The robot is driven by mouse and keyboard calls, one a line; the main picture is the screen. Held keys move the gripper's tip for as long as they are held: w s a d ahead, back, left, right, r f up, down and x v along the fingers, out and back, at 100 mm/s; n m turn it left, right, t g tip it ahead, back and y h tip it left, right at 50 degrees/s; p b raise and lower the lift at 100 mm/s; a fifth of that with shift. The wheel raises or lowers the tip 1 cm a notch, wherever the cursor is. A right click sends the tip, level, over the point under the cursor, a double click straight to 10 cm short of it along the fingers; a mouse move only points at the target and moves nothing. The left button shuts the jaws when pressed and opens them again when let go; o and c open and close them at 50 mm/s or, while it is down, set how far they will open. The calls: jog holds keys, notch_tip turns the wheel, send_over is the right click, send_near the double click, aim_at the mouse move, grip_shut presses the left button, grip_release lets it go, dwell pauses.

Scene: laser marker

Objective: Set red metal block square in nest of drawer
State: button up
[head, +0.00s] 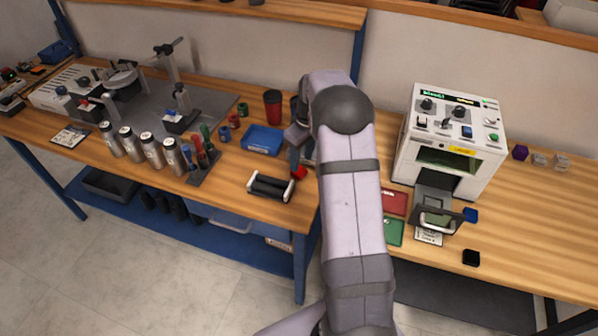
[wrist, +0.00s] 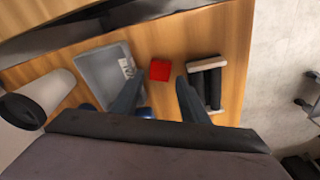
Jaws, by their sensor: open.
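The red metal block (head: 299,172) lies on the wooden bench left of my arm in the head view. In the wrist view the red block (wrist: 160,70) sits just beyond and between my fingertips. My gripper (wrist: 158,84) is open and empty, with one finger to each side of the block's line. In the head view my gripper (head: 295,160) is over the block, partly hidden by my arm. The drawer (head: 437,206) sticks out from the front of the white laser marker (head: 450,130) on the right. Its nest is too small to make out.
A black roller stand (head: 270,188) lies close to the block and also shows in the wrist view (wrist: 206,83). A blue tray (head: 262,140) stands behind it. Red (head: 394,203) and green (head: 393,231) trays lie left of the drawer. A black block (head: 471,258) lies at the front right.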

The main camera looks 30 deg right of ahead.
aim_at(300, 171)
jog(key=shift+w+a+f+p, duration=0.15)
jog(key=shift+f+p, duration=0.15)
jog(key=shift+f, duration=0.5)
jog(key=shift+w+d+f+p, duration=0.1)
jog(key=shift+f+p, duration=0.2)
jog(key=shift+f, duration=0.5)
jog(key=shift+w+a+f+p, duration=0.15)
jog(key=shift+f+p, duration=0.15)
jog(key=shift+f, duration=0.5)
jog(key=c, duration=0.9)
jog(key=shift+c, duration=0.2)
notch_tip(300, 171, up, 10)
jog(key=b, duration=0.2)
